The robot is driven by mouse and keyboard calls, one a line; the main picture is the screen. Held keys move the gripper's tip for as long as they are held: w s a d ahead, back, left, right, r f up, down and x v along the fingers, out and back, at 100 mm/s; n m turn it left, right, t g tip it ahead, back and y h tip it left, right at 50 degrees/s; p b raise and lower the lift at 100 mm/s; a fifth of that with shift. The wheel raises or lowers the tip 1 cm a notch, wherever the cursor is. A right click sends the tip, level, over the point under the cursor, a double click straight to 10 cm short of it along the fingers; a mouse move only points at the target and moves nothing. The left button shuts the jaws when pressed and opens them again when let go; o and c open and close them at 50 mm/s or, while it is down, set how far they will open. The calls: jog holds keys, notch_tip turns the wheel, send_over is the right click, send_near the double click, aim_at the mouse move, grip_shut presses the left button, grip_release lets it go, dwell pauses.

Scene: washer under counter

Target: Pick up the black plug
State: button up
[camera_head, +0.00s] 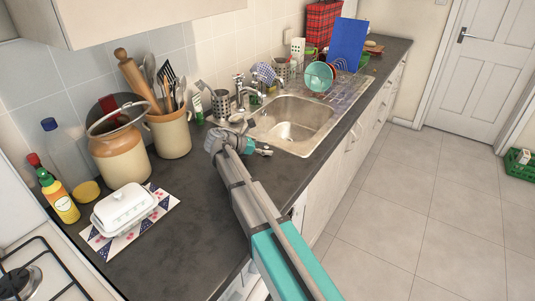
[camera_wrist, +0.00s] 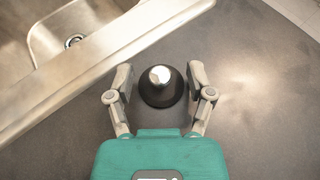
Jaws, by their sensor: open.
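The black plug (camera_wrist: 162,90) stands on the dark counter beside the sink in the wrist view. It is a dark, round piece with a shiny, light top. My gripper (camera_wrist: 159,80) is open, with one finger on each side of the plug. Small gaps seem to show between the fingers and the plug, and I cannot tell whether either finger touches it. In the head view my gripper (camera_head: 262,151) is over the counter next to the sink, and my arm hides the plug there.
The metal sink (camera_head: 295,122) lies just beyond my gripper, with a tap (camera_head: 243,92) behind it. The counter (camera_head: 185,235) between the dish and my arm is clear.

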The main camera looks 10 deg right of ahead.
jog(key=shift+d, duration=0.15)
dwell(0.4)
grip_shut()
